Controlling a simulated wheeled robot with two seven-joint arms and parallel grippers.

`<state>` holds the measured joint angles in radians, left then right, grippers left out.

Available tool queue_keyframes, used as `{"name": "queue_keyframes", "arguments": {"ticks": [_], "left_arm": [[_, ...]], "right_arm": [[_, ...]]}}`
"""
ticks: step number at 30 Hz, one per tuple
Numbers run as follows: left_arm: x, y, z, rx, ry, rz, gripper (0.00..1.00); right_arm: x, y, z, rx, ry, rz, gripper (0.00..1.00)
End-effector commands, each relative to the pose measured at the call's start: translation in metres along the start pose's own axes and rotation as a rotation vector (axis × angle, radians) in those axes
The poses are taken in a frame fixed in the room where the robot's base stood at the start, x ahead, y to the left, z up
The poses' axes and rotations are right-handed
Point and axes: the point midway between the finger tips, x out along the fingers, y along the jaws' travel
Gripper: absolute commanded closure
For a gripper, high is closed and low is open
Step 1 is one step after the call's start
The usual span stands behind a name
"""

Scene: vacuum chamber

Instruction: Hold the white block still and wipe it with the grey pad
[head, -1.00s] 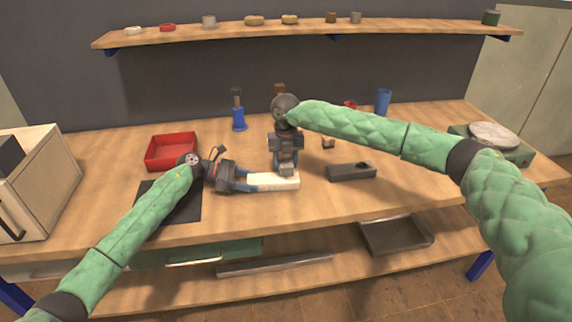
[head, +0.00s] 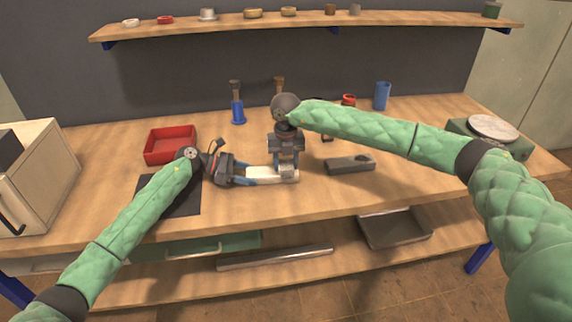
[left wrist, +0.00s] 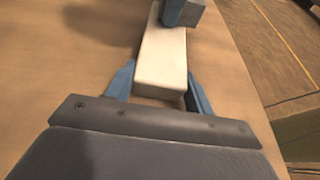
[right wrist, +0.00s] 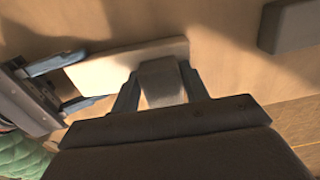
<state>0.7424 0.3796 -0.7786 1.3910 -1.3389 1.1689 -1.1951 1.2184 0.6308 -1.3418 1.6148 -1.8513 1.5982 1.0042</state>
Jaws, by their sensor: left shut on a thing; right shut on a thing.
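The white block (head: 262,173) lies flat on the wooden bench. My left gripper (left wrist: 160,86) is shut on its left end, one finger along each long side; the block also shows in the right wrist view (right wrist: 105,66). My right gripper (right wrist: 163,86) is shut on the grey pad (right wrist: 160,78), pointing down over the block's right end. The pad also shows in the head view (head: 289,174) and, partly, in the left wrist view (left wrist: 191,13). The pad appears to rest on the block's top, but its underside is hidden.
A dark grey block (head: 350,165) lies just right of the white block. A black mat (head: 182,205) and red tray (head: 170,147) are at left. A blue-based tool (head: 238,112), blue cup (head: 382,96) and round-topped device (head: 492,128) stand farther back. The front bench strip is clear.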

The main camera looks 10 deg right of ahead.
Motion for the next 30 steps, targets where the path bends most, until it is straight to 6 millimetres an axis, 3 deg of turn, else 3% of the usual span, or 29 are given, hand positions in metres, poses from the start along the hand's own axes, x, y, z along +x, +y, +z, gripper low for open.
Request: {"name": "queue_keyframes", "arguments": {"ticks": [17,19,30], "left_arm": [[0.0,0.0,0.001,0.001,0.0,0.0,0.8],[0.0,0.0,0.001,0.001,0.0,0.0,0.8],[0.0,0.0,0.0,0.0,0.0,0.0,0.8]], "right_arm": [[-0.002,-0.002,0.047,0.0,0.0,0.0,0.77],[-0.021,-0.002,0.046,-0.001,-0.003,0.001,0.77],[-0.052,-0.002,0.046,0.0,-0.001,0.0,0.77]]}}
